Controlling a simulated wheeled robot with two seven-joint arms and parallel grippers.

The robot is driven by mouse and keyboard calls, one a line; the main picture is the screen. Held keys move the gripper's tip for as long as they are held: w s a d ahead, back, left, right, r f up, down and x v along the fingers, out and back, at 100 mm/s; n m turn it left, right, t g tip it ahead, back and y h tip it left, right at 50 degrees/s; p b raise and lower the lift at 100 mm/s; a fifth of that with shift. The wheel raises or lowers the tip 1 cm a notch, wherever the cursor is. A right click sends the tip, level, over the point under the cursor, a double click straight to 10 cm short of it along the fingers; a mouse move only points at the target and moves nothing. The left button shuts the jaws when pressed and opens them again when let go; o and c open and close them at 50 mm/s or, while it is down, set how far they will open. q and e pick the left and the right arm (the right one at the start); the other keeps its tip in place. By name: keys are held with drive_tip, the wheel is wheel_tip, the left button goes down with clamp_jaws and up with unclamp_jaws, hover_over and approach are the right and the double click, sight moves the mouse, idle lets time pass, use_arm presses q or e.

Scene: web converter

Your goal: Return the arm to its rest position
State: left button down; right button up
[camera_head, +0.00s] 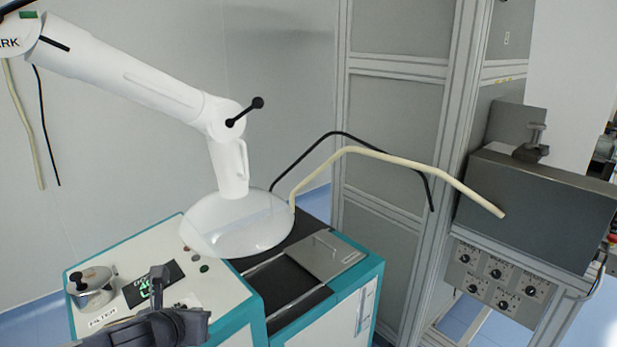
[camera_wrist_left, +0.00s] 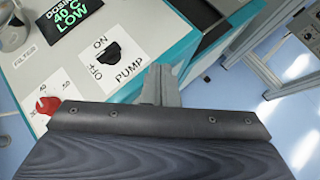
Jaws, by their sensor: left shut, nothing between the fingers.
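My left gripper (camera_head: 158,275) comes in at the bottom of the head view, over the front of the white and teal machine (camera_head: 225,292). In the left wrist view its fingers (camera_wrist_left: 160,82) are shut with nothing between them. They show just beyond the dark wrist housing, against the machine's teal edge. The black PUMP switch (camera_wrist_left: 113,52) lies up and left of the fingers, apart from them in the picture. The red knob (camera_wrist_left: 47,104) is farther left. My right gripper is in neither view.
A white jointed extraction arm with a clear dome (camera_head: 240,225) hangs over the machine. A metal pot (camera_head: 92,287) and a green-lit display (camera_head: 153,285) are on the machine's left part. A grey box (camera_head: 535,205) with a knob panel (camera_head: 500,277) stands right. Open floor (camera_wrist_left: 270,85) shows right of the machine.

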use_arm(q)
drive_tip(key=s+d+r+m+h, duration=0.5)
drive_tip(key=s+d+m+h, duration=0.25)
drive_tip(key=m, duration=1.45)
drive_tip(key=s+a+f+m+g+y, duration=0.2)
drive_tip(key=s+f+m+g, duration=0.3)
drive_tip(key=s+m, duration=0.7)
wheel_tip(320, 180, down, 2)
drive_tip(key=shift+s+a+f+m+y, duration=0.15)
drive_tip(key=shift+a+m+y, duration=0.25)
drive_tip(key=shift+y, duration=0.25)
drive_tip(key=shift+s+a, duration=0.1)
